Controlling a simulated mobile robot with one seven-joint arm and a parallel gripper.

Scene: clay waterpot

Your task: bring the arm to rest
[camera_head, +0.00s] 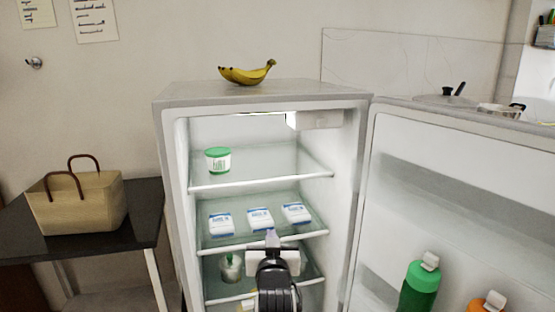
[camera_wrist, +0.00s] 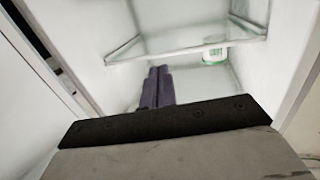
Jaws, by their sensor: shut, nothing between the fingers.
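My gripper (camera_head: 272,240) is in front of the open fridge, near the height of the middle shelf, with its arm rising from the bottom of the head view. In the wrist view my gripper's two dark fingers (camera_wrist: 157,72) lie side by side, shut and empty. They point into the fridge interior. The open fridge (camera_head: 178,180) stands in the middle of the head view. The gripper hides part of the lower shelves.
A green-lidded tub (camera_head: 218,161) is on the top shelf; white packets (camera_head: 260,220) line the middle shelf. The fridge door (camera_head: 450,180) is open at right, holding a green bottle (camera_head: 419,288). Bananas (camera_head: 246,74) lie on top. A basket (camera_head: 85,205) stands on the dark table (camera_head: 148,205).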

